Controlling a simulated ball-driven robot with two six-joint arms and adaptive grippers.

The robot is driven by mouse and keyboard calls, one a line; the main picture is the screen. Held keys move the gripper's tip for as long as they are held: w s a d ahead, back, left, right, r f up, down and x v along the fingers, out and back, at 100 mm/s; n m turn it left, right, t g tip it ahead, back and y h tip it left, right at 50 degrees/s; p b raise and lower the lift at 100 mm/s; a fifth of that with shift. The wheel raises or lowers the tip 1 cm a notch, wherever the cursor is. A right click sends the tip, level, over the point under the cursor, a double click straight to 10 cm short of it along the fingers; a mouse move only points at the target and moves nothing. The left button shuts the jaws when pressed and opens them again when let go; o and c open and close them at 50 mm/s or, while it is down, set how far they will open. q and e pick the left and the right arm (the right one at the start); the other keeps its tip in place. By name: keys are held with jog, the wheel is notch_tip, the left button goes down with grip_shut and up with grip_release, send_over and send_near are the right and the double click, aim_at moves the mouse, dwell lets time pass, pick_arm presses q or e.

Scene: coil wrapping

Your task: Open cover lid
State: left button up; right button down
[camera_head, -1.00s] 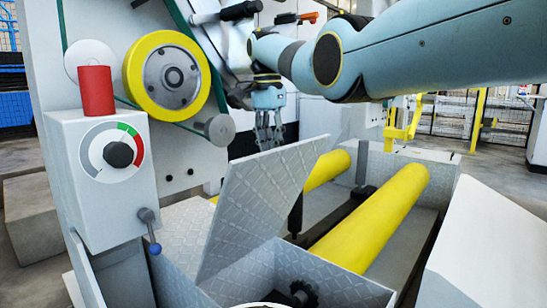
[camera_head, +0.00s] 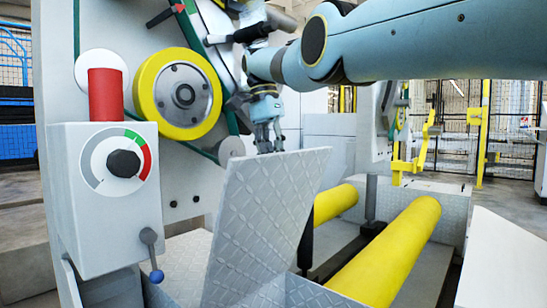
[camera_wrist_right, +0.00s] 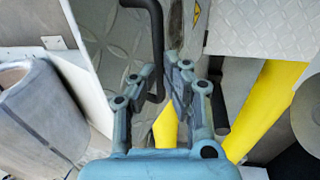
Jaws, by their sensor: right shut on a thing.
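The cover lid (camera_head: 265,220) is a grey diamond-plate panel. It stands steeply tilted up over the open box in front of the machine in the head view. My right gripper (camera_head: 268,145) reaches down behind the lid's top edge, its fingertips partly hidden by it. In the right wrist view my right gripper (camera_wrist_right: 170,80) is shut around the lower end of a bent black handle (camera_wrist_right: 156,40), with dark diamond plate (camera_wrist_right: 108,40) beside it. The exact contact is partly hidden by the fingers. My left gripper is not in view.
Yellow rollers (camera_head: 390,250) lie right of the lid. A yellow wheel (camera_head: 180,93) and a control box (camera_head: 110,210) with a red lamp (camera_head: 105,95) and a blue-tipped lever (camera_head: 152,255) stand left. A pale slanted panel (camera_head: 500,260) is at the right.

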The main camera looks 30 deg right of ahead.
jog(key=shift+s+a+f, duration=0.1)
jog(key=shift+a+f, duration=0.05)
jog(key=shift+f, duration=0.4)
jog(key=shift+a+f, duration=0.15)
jog(key=shift+f, duration=0.4)
jog(key=c, duration=1.7)
grip_release()
jog(key=shift+o, duration=1.1)
jog(key=shift+w+f, duration=0.25)
jog(key=shift+w, duration=0.05)
jog(key=shift+o, duration=0.5)
jog(key=shift+w, duration=0.2)
jog(key=shift+s+d+r, duration=0.15)
jog(key=shift+s+r, duration=0.05)
jog(key=shift+r, duration=0.15)
jog(key=shift+r, duration=0.1)
